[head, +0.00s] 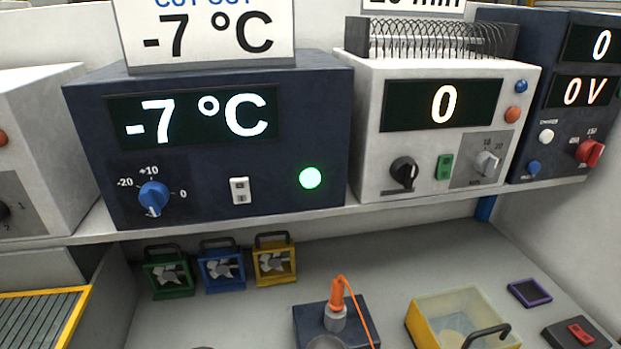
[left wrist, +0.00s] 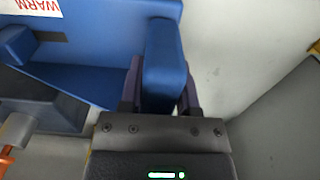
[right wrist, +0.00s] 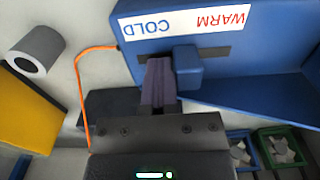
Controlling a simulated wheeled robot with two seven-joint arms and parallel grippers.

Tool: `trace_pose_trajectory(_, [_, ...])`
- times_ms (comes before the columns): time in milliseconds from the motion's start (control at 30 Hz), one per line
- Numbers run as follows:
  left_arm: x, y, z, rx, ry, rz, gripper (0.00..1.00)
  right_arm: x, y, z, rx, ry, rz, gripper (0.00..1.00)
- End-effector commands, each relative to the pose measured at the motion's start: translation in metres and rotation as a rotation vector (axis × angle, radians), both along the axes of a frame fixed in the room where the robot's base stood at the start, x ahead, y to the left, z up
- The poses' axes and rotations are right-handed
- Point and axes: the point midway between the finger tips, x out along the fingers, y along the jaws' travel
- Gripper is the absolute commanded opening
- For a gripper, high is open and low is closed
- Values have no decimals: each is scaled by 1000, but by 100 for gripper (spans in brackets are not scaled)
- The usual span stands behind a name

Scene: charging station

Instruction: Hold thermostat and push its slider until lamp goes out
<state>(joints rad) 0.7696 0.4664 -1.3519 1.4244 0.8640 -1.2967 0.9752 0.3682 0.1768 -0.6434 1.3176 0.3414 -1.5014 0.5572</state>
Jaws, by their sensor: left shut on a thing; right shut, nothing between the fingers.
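The blue thermostat (right wrist: 260,50) carries a white label reading COLD and WARM. Its slider is a blue knob (right wrist: 187,68) in a dark slot, also visible in the left wrist view (left wrist: 16,46). My left gripper (left wrist: 160,88) is shut on a blue upright grip (left wrist: 164,60) at the thermostat's end. My right gripper (right wrist: 158,75) is shut and empty, its fingertips beside the knob on the COLD side; I cannot tell whether they touch it. A round green lamp (head: 310,178) is lit on the dark blue unit (head: 320,110) showing -7 °C. The head view shows neither gripper nor thermostat.
A sign (head: 208,35) above the unit reads CUT OUT -7 °C. A white unit (head: 365,150) showing 0 stands beside it. Green (head: 169,272), blue (head: 222,268) and yellow (head: 274,260) fans stand below the shelf. An orange cable (right wrist: 84,90) runs near my right gripper.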

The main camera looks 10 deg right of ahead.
Motion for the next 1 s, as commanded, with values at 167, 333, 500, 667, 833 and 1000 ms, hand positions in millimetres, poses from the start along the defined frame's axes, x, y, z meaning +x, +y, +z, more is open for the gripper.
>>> trace_pose_trajectory(167, [0, 0, 0, -1, 0, 0, 0, 0, 1, 0, 1, 0, 0, 0])
trace_pose_trajectory(333, [0, 0, 0, -1, 0, 0, 0, 0, 2, 0, 1, 0, 0, 0])
trace_pose_trajectory(500, [0, 0, 0, -1, 0, 0, 0, 0, 3, 0, 1, 0, 0, 0])
trace_pose_trajectory(667, [0, 0, 0, -1, 0, 0, 0, 0, 3, 0, 1, 0, 0, 0])
trace_pose_trajectory(833, [0, 0, 0, -1, 0, 0, 0, 0, 3, 0, 0, 0, 0, 0])
trace_pose_trajectory(1000, [0, 0, 0, -1, 0, 0, 0, 0, -3, 0, -1, 0, -1, 0])
